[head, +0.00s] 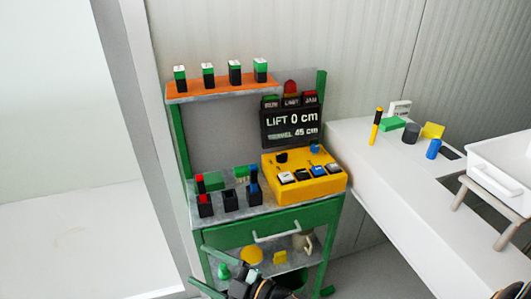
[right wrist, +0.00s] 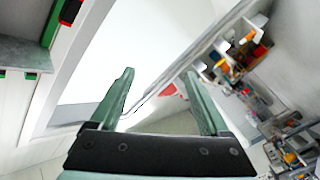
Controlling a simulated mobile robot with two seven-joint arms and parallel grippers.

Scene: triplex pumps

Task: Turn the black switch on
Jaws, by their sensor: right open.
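A yellow control box (head: 303,178) sits on the green workbench, at the right of its top. A black switch or knob (head: 281,157) stands at the box's back left; its setting is too small to tell. A blue knob (head: 315,148) is at the back right, and a row of small switches runs along the front. My right gripper (head: 197,265) is low at the bottom of the head view, in front of the bench and left of the box. Its green fingers are spread and empty in the right wrist view (right wrist: 159,74). My left gripper is not in view.
The green bench has a drawer with a pale handle (head: 277,232). Black holders (head: 229,200) with coloured parts stand left of the box. A display board (head: 290,124) reads "LIFT 0 cm". An orange shelf (head: 222,89) is above. A white counter (head: 360,165) stands at right.

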